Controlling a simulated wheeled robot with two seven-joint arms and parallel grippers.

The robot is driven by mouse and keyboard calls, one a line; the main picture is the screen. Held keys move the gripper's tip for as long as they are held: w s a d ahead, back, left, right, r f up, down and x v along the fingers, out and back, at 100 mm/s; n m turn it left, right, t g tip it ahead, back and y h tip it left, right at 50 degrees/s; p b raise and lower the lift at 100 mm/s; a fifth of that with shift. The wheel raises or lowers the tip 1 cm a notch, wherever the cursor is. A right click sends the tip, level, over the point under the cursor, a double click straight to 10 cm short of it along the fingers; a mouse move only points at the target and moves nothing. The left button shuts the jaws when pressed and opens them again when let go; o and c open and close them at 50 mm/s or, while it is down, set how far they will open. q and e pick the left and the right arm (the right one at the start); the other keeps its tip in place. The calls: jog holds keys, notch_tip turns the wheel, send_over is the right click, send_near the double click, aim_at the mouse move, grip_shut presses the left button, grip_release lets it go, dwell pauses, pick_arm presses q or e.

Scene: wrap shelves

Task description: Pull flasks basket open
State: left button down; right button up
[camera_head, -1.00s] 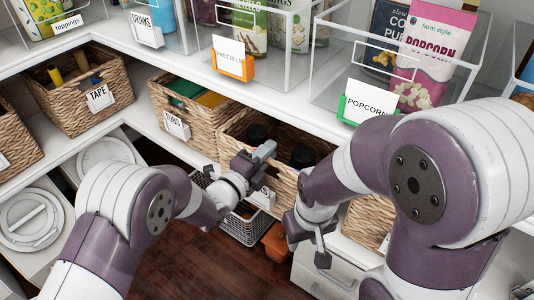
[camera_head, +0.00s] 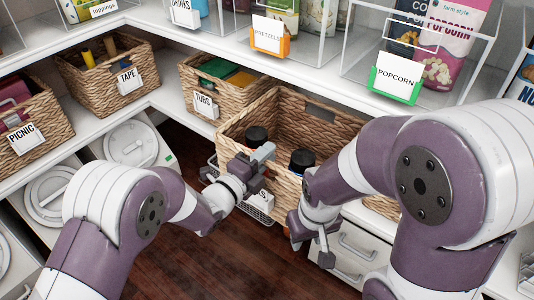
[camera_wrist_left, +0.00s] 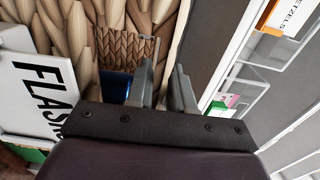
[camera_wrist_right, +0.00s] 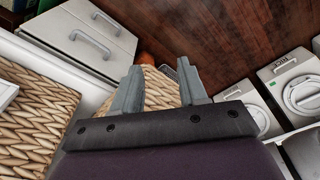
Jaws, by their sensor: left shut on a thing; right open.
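The flasks basket (camera_head: 232,130) is a woven basket in the middle of the head view. It sticks out from the shelf, and dark-capped flasks (camera_head: 256,134) stand inside. Its label (camera_wrist_left: 40,92) reads "FLAS..." in the left wrist view; in the head view my gripper mostly covers it. My left gripper (camera_head: 263,153) is shut on the basket's front rim. The fingers (camera_wrist_left: 162,85) also show at the rim in the left wrist view. My right gripper (camera_wrist_right: 160,88) is open and empty, apart from the basket, low at its right in the head view (camera_head: 324,246).
The tubs basket (camera_head: 205,105), tape basket (camera_head: 100,102) and picnic basket (camera_head: 40,140) stand to the left. Clear bins with pretzels (camera_head: 270,40) and popcorn (camera_head: 395,85) labels stand on the shelf above. White drawers (camera_head: 350,250) are below right. Open wooden floor (camera_head: 190,255) lies in front.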

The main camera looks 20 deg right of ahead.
dwell(0.4)
pick_arm(q)
jog(key=c, duration=1.1)
grip_release()
jog(key=p+v, duration=0.3)
jog(key=v, duration=0.9)
jog(key=shift+s+a, duration=0.3)
